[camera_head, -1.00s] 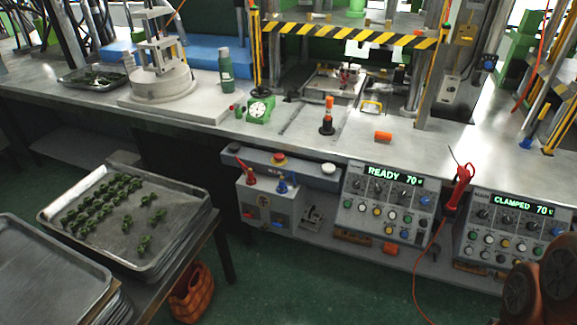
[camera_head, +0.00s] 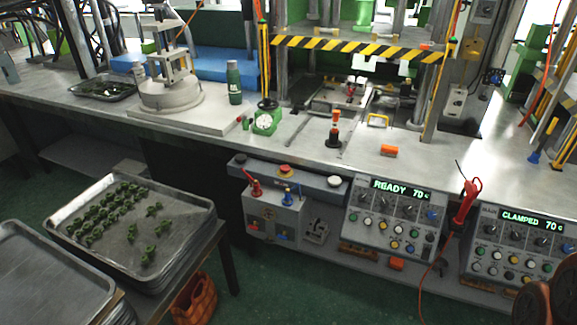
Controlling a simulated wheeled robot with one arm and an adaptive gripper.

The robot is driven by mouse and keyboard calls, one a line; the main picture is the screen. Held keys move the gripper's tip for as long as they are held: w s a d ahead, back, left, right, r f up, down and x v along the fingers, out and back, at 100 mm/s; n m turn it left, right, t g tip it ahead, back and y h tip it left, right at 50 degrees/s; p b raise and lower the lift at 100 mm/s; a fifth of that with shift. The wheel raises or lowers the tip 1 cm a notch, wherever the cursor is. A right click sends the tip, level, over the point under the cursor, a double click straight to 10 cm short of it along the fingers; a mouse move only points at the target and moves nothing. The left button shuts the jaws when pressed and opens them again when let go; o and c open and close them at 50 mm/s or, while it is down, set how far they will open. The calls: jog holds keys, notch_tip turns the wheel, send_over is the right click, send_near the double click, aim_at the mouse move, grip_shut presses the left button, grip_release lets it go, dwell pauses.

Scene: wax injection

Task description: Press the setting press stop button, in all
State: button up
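A grey button bar (camera_head: 308,183) runs along the front edge of the metal bench. On it are a red mushroom button (camera_head: 286,170) at the middle, a white button (camera_head: 334,181) at its right and a dark button (camera_head: 240,158) at its left. One control panel (camera_head: 391,219) reads "READY 70"; another panel (camera_head: 516,252) at the right reads "CLAMPED 70". Both carry small coloured buttons and dark knobs. I cannot read which one is labelled stop. My gripper is not in view; only brown rounded parts of my arm show at the bottom right corner.
A press with a yellow-black striped bar (camera_head: 355,47) stands behind the bar. A grey valve box (camera_head: 274,218) with red and blue handles sits below it. A red tool (camera_head: 466,202) hangs on a cord between the panels. A tray (camera_head: 180,215) of green pieces stands at left.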

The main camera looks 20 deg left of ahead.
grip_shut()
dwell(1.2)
